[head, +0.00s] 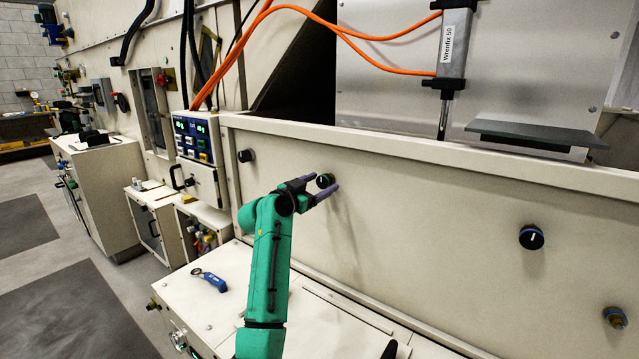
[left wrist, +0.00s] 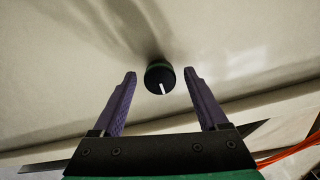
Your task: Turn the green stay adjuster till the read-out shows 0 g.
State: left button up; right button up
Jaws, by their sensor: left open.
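The green stay adjuster (head: 325,180) is a round black knob with a green ring on the pale front panel. In the left wrist view the knob (left wrist: 160,77) shows a white pointer line near its lower edge. My left gripper (head: 324,183) is open, its purple fingers on either side of the knob. In the left wrist view the left gripper (left wrist: 161,73) has a clear gap between each finger and the knob. The read-out is on a blue panel (head: 197,138) at the left, with green digits too small to read. My right gripper is not in view.
A black knob (head: 246,156) sits left on the same panel, a blue-ringed knob (head: 531,237) right, and a brass fitting (head: 615,317) lower right. A blue tool (head: 210,281) lies on the white ledge below. A grey plate (head: 535,134) juts out above the panel.

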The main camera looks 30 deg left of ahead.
pick_arm(q)
jog(key=shift+c, duration=0.9)
grip_shut()
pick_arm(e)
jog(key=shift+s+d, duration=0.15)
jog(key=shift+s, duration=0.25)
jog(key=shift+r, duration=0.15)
pick_arm(q)
jog(key=shift+n+p, duration=0.3)
jog(key=shift+n, duration=0.1)
jog(key=n+p, duration=0.1)
jog(key=n, duration=0.1)
jog(key=shift+n+p, duration=1.5)
jog(key=shift+n, duration=0.7)
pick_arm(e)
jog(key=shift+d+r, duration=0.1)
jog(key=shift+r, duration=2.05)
pick_arm(q)
jog(key=shift+f, duration=0.1)
